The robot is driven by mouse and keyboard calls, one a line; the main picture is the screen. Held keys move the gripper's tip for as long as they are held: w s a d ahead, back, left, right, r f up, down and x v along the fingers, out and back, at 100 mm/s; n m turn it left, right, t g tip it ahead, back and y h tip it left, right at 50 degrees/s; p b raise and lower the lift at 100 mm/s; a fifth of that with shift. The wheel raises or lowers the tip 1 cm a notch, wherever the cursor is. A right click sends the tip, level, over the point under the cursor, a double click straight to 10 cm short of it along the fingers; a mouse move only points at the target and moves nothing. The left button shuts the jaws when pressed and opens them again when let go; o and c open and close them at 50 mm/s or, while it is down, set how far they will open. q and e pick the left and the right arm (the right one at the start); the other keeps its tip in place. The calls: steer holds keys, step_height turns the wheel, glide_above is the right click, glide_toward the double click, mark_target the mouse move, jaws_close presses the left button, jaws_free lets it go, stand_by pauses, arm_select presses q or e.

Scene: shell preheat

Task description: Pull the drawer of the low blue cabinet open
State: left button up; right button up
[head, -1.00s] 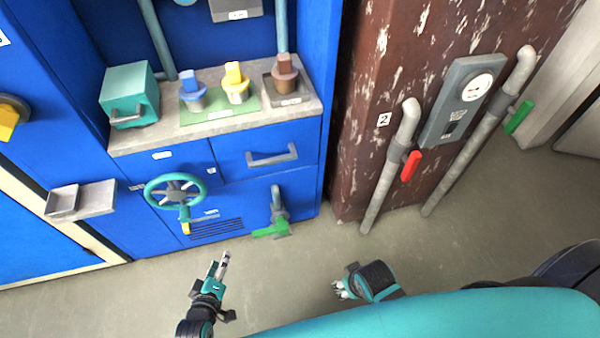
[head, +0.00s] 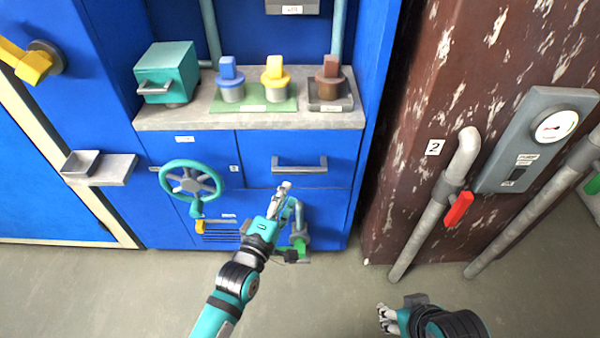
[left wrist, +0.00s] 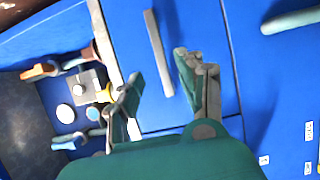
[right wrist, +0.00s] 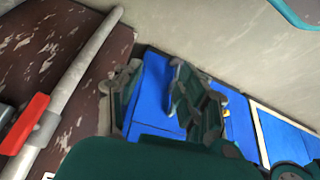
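The low blue cabinet (head: 180,152) has a blue drawer (head: 255,172) under its grey counter, with its front flush. The drawer's grey bar handle (head: 300,166) also shows in the left wrist view (left wrist: 158,54). My left gripper (head: 284,187) is open and empty, just below the handle in the head view. In the left wrist view the handle lies ahead, between the directions of the two fingers (left wrist: 157,74), seemingly apart from them. My right gripper (head: 386,318) is low at the right, away from the cabinet; its fingers are spread and empty in the right wrist view (right wrist: 152,82).
A teal handwheel (head: 190,180) is left of the drawer. A pipe with a green valve handle (head: 299,246) stands below it. The counter (head: 190,117) holds a teal box (head: 168,72) and several coloured plugs. A red-levered pipe (head: 440,200) runs up the rusty column at right.

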mark_target(298, 173)
arm_select(q)
steer(key=b+x, duration=0.2)
steer(key=x, duration=0.6)
steer(key=shift+w+d, duration=0.15)
steer(key=shift+w, duration=0.2)
steer(key=shift+w+d, duration=0.1)
steer(key=shift+w, duration=0.15)
arm_select(e)
steer(key=w+a+r+t+y, duration=0.1)
steer(key=w+a+r+t, duration=0.2)
steer(key=w, duration=0.6)
step_height(298, 173, up, 3)
steer(key=t, duration=0.3)
steer(key=shift+w+a+y, duration=0.2)
steer(key=shift+w+y, duration=0.1)
arm_select(q)
steer(key=shift+c, duration=0.2)
arm_select(e)
steer(key=shift+f, duration=0.15)
arm_select(q)
jaws_close()
